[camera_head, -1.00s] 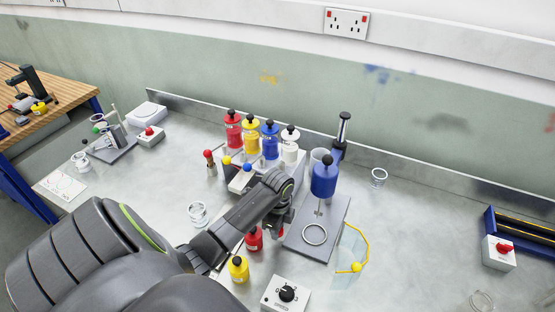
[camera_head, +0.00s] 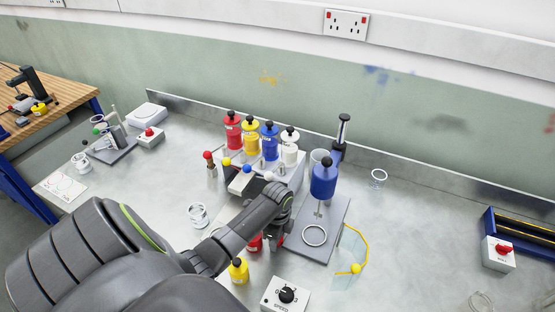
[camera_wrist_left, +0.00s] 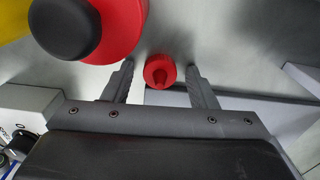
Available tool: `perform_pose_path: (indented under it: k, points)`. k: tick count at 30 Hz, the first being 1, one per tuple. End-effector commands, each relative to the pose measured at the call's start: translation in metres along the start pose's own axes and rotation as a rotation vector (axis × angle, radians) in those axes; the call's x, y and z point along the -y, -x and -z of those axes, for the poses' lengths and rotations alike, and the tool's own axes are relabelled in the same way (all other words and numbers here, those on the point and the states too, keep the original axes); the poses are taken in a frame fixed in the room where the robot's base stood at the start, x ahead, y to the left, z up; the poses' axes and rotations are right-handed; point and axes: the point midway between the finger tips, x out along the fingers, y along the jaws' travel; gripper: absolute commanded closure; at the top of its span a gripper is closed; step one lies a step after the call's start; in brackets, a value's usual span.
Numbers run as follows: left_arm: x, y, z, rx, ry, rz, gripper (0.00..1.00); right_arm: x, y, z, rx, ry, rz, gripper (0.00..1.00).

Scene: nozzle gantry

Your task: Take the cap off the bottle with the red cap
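A small round red cap (camera_wrist_left: 160,71) shows from above in the left wrist view. It lies between the fingers of my left gripper (camera_wrist_left: 159,66), which are open, with a gap on each side. The bottle under the cap is hidden.
A yellow bottle (camera_head: 238,270) and a speed control box (camera_head: 285,295) stand in front. The grey plate (camera_head: 330,244) carries a stand with a blue container (camera_head: 324,178). Behind are red, yellow, blue and white bottles (camera_head: 289,150). A glass jar (camera_head: 198,215) stands to the left.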

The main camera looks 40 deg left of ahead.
Motion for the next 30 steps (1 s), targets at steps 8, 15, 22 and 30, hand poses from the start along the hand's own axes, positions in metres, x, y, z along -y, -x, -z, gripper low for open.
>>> perform_pose_path:
  k: [8, 15, 22, 30]
  points:
    - [0.000, 0.004, 0.000, 0.000, 0.000, 0.000, 0.48, 0.000, 0.001, 0.000, 0.000, 0.000, 0.000, 0.28]
    - [0.002, 0.034, -0.001, 0.001, -0.001, 0.005, 0.48, 0.001, -0.006, -0.001, 0.000, 0.000, 0.000, 0.28]
    - [0.002, 0.080, -0.001, 0.001, -0.001, 0.006, 0.48, 0.001, -0.015, -0.002, 0.000, 0.000, 0.000, 0.28]
    - [0.001, 0.117, 0.000, 0.000, 0.000, 0.001, 0.48, 0.002, -0.021, -0.002, 0.000, 0.000, 0.000, 0.28]
